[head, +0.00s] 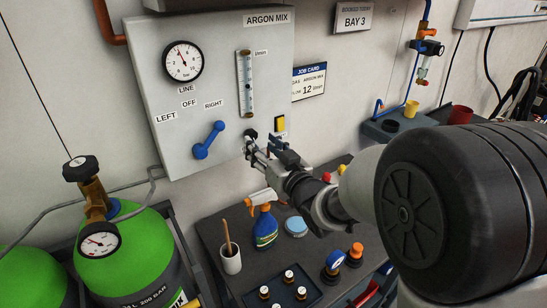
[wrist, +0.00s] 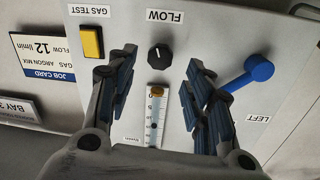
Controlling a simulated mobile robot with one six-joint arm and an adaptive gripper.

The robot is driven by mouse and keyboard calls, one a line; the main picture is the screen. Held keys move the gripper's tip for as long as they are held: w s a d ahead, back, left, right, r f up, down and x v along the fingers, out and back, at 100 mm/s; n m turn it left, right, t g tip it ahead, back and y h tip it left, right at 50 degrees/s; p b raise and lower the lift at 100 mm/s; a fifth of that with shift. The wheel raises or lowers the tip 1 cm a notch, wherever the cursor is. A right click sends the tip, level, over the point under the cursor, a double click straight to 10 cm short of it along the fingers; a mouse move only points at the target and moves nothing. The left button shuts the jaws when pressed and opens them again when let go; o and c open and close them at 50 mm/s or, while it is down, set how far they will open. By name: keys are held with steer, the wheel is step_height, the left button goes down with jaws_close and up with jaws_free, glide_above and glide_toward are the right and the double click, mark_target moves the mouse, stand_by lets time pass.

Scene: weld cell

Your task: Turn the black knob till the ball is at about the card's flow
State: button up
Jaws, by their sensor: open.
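My gripper (head: 259,152) is open in front of the panel. In the wrist view its fingers (wrist: 161,62) stand on either side of the knob, with gaps to it. The flow tube (head: 246,86) is upright above the knob; it shows upside down in the wrist view. A small dark ball (wrist: 153,125) seems to sit partway up it; its reading is too small to tell. The job card (head: 309,82) says flow 12 l/min.
A blue lever (head: 208,140) is left of the knob, and a yellow gas test button (wrist: 92,42) is on its other side. A pressure gauge (head: 183,61) is higher up. Below, a bench (head: 215,232) carries a spray bottle (head: 264,226) and a cup (head: 230,259).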

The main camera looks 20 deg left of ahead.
steer(key=v, duration=0.7)
steer(key=s+d+m+g+h, duration=0.1)
steer(key=s+d+m+h, duration=0.3)
steer(key=d, duration=0.7)
steer(key=s+d+m+h, duration=0.1)
steer(key=d+h, duration=0.6)
steer(key=d, duration=0.3)
steer(key=s+d+f+m+g, duration=0.1)
steer(key=s+d+g, duration=0.2)
steer(key=s, duration=0.8)
steer(key=s+d+f+m+g+h, duration=0.1)
steer(key=s+d+g, duration=0.3)
steer(key=s, duration=0.8)
steer(key=shift+d+f+h, duration=0.3)
steer(key=shift+d+f, duration=0.05)
steer(key=shift+f, duration=0.35)
